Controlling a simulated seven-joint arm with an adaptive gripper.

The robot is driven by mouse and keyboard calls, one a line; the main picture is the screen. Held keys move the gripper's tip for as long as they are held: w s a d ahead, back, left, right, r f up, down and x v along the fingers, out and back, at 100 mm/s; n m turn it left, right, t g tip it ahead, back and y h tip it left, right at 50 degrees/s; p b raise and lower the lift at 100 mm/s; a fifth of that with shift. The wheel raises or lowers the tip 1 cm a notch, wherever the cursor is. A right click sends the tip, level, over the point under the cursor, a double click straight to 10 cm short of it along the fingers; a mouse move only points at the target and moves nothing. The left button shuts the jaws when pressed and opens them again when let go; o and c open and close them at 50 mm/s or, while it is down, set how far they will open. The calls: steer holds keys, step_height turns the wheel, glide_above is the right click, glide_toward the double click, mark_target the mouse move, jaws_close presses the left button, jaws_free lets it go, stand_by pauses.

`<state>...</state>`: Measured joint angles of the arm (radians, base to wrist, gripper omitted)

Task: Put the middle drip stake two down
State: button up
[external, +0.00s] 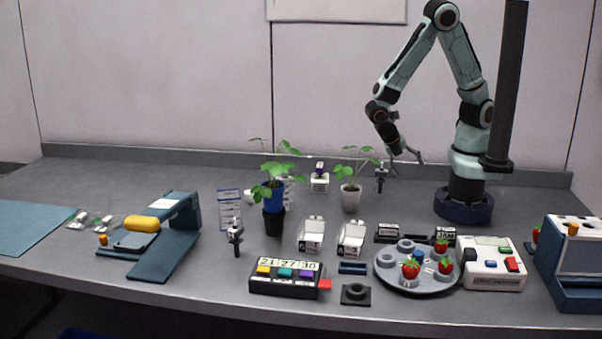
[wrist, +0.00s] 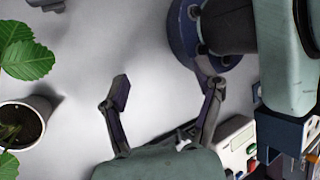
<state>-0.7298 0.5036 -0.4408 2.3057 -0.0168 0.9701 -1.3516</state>
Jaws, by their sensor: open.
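Two small dark-grey upright pieces look like drip stakes. One (external: 236,238) stands at the front left, beside the dark-potted plant. The other (external: 381,180) stands at the back, right of the white-potted plant. A grey piece (wrist: 45,3) cut off at the top of the wrist view may be this same one. I cannot tell which is the middle stake; a third is not clear to see. My gripper (external: 405,157) is raised above the back right of the bench. In the wrist view my gripper (wrist: 163,82) is open, with only bare bench between the fingers.
A white-potted plant (external: 350,197) and a plant in a blue pot (external: 274,202) stand mid-bench. White cartons (external: 311,237), a round grey tray (external: 388,277) with strawberries and a white button box (external: 492,277) fill the front. The back left is mostly clear.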

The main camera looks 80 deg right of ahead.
steer(key=s+r+m+t+y, duration=0.2)
steer(key=r+m, duration=0.4)
steer(key=m, duration=0.2)
steer(key=s+d+r+m+t+y, duration=0.1)
steer(key=s+r+m+t+y, duration=0.1)
steer(key=r+m, duration=0.5)
steer(key=m+t+y, duration=0.1)
steer(key=m, duration=0.1)
steer(key=shift+s+d+r+m+t, duration=0.15)
steer(key=shift+s+r+m+t, duration=0.1)
steer(key=shift+s+m+t, duration=0.1)
